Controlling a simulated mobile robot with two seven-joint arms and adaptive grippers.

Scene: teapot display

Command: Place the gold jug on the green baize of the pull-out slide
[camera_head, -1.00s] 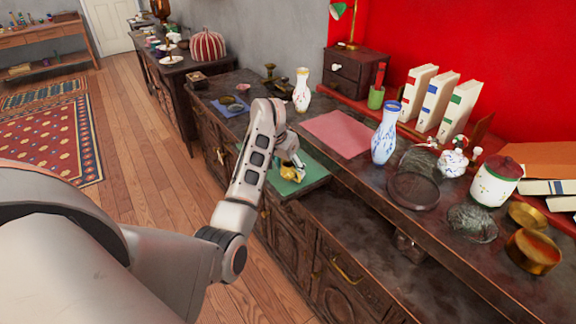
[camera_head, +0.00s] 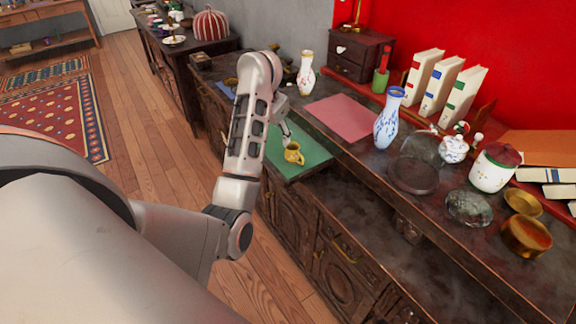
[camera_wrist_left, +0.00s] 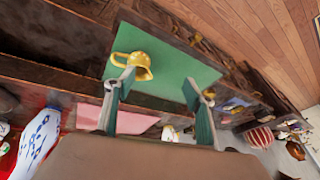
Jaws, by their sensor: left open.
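The small gold jug (camera_head: 293,154) stands upright on the green baize (camera_head: 312,154) of the pull-out slide, with its handle showing. In the left wrist view the jug (camera_wrist_left: 138,66) is near one edge of the baize (camera_wrist_left: 165,48), partly behind one finger. My left gripper (camera_head: 286,132) is open, just above and behind the jug in the head view. Its two fingers (camera_wrist_left: 157,92) are spread wide in the left wrist view, with nothing held between them. Whether a finger still touches the jug I cannot tell. My right gripper is in neither view.
A pink mat (camera_head: 342,118) lies on the dark cabinet top beside the slide. A blue-and-white vase (camera_head: 388,120), a white vase (camera_head: 306,74) and a glass dome (camera_head: 416,165) stand nearby. Gold bowls (camera_head: 526,236) are at the right. The baize around the jug is bare.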

